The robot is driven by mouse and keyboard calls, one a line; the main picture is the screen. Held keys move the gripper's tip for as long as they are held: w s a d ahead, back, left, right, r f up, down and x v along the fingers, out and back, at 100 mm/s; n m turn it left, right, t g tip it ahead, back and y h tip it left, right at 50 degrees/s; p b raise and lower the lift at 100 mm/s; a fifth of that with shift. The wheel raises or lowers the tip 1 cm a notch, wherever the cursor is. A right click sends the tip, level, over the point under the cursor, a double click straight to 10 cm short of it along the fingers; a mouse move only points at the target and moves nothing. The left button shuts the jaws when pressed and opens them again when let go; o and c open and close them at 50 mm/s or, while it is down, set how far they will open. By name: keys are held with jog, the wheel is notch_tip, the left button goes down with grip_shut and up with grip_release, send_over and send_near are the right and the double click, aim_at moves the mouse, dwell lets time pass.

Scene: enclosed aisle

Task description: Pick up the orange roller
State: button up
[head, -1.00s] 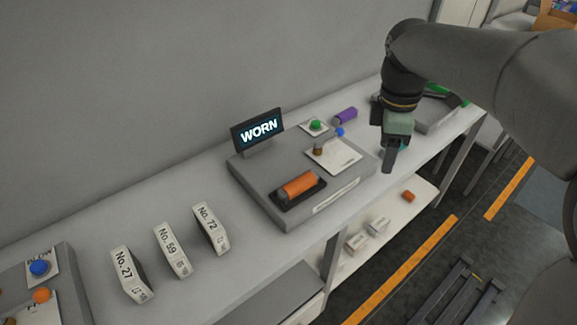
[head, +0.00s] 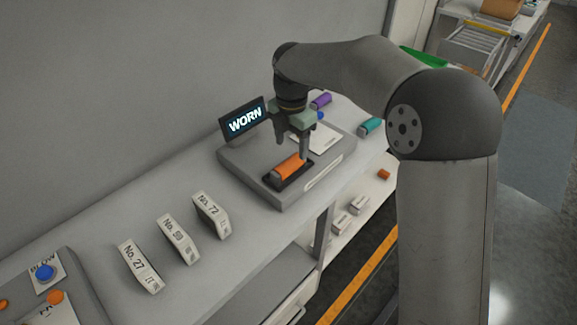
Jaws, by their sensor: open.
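The orange roller (head: 288,167) lies in a dark cradle (head: 277,186) on a grey station box (head: 297,196) on the shelf. A small screen (head: 244,120) behind it reads "WORN". My gripper (head: 292,150) points down over the roller, with its fingers apart and nothing seen held. One finger shows near the roller's right end. Whether the fingertips touch the roller cannot be told. The arm hides the back part of the station.
A purple roller (head: 321,101) and a teal roller (head: 369,127) lie on the shelf behind the station. Boxes marked No. 72 (head: 211,214), No. 59 (head: 178,239) and No. 27 (head: 140,265) stand at front left. A lower shelf (head: 365,187) holds small boxes.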

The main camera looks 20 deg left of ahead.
aim_at(289, 161)
jog(key=shift+s+a+f+p, duration=0.15)
jog(key=shift+f+p, duration=0.1)
jog(key=shift+f, duration=1.3)
jog(key=shift+w+a+f+p, duration=0.15)
jog(key=shift+f+p, duration=0.1)
jog(key=shift+f, duration=1.3)
jog(key=shift+s, duration=0.1)
jog(key=shift+c, duration=0.3)
jog(key=c, duration=1.2)
jog(key=shift+r, duration=0.1)
